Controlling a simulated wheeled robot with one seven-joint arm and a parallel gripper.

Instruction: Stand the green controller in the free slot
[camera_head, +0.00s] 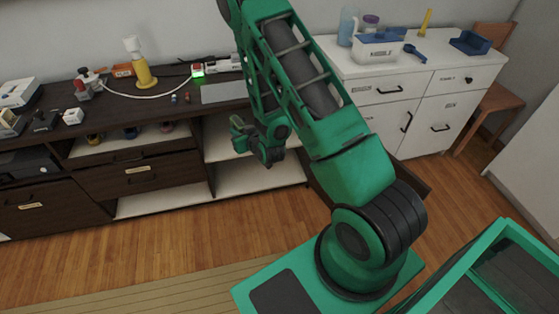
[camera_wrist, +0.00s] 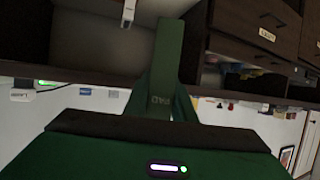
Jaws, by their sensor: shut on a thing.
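A narrow dark green slab with lettering, which I take to be the green controller (camera_wrist: 166,50), stands up in the middle of the wrist view. My gripper (camera_wrist: 168,92) is shut on its lower part, with a dark green finger on either side. In the head view my gripper (camera_head: 242,130) is in front of the dark sideboard's open middle shelves, below its top. The controller cannot be told apart from the gripper there. I cannot make out the free slot in either view.
The dark sideboard (camera_head: 140,177) holds a yellow lamp (camera_head: 143,74), a power strip with a green light (camera_head: 198,71) and a grey mat (camera_head: 224,92). A white cabinet (camera_head: 385,90) stands at right. An open drawer (camera_head: 415,182) juts out.

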